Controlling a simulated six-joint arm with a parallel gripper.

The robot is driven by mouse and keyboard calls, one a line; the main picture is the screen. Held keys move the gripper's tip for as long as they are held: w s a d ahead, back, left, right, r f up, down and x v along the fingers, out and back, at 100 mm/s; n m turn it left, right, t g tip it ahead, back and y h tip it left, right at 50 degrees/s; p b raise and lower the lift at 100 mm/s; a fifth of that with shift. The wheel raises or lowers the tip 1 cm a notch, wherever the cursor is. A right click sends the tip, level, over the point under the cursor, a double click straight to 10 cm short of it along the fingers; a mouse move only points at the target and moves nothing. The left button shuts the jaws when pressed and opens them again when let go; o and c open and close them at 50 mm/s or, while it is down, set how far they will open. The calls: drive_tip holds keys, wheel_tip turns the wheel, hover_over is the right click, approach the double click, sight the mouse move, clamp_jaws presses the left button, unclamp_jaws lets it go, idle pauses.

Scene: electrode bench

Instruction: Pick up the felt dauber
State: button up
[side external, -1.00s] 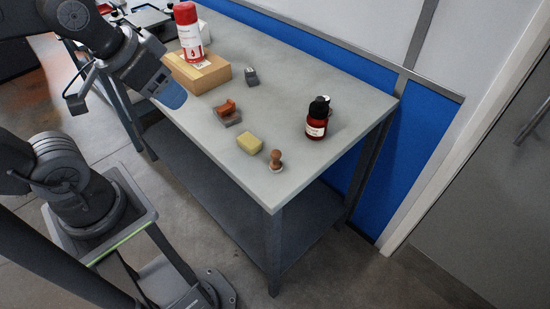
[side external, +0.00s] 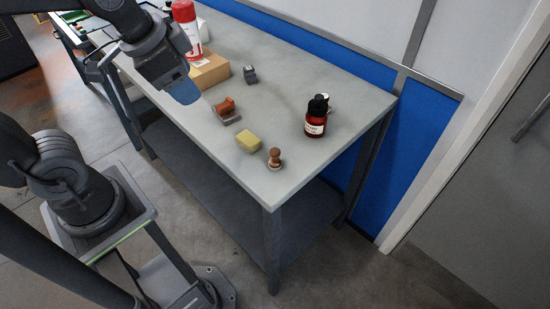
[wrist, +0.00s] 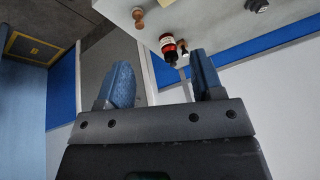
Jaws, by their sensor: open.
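The felt dauber (side external: 274,158), a small piece with a round wooden knob and a pale base, stands upright near the table's front corner in the side view. It also shows at the top of the wrist view (wrist: 138,17). My gripper (side external: 183,92) is over the table's left part, well to the left of the dauber and above the tabletop. In the wrist view my gripper's two blue fingers (wrist: 162,82) are spread apart with nothing between them.
A yellow block (side external: 249,141) lies close beside the dauber. A dark red bottle (side external: 316,120) with a black cap stands to the right. A brown-topped grey tool (side external: 226,112), a small grey block (side external: 250,75), a wooden block (side external: 211,72) and a red can (side external: 185,13) are farther back.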

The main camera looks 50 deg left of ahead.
drive_tip(key=w+d+f+m+g, duration=0.2)
drive_tip(key=w+d+f+m, duration=0.15)
drive_tip(key=w+m, duration=0.45)
drive_tip(key=m+g+y, duration=0.1)
drive_tip(key=m+g, duration=0.1)
drive_tip(key=m, duration=0.8)
approach(275, 152)
drive_tip(key=f, duration=0.8)
drive_tip(key=a+f, duration=0.1)
drive_tip(key=f, duration=0.3)
drive_tip(key=shift+w+a, duration=0.1)
drive_tip(key=shift+w, duration=0.3)
drive_tip(key=c, duration=1)
drive_tip(key=shift+o, duration=0.2)
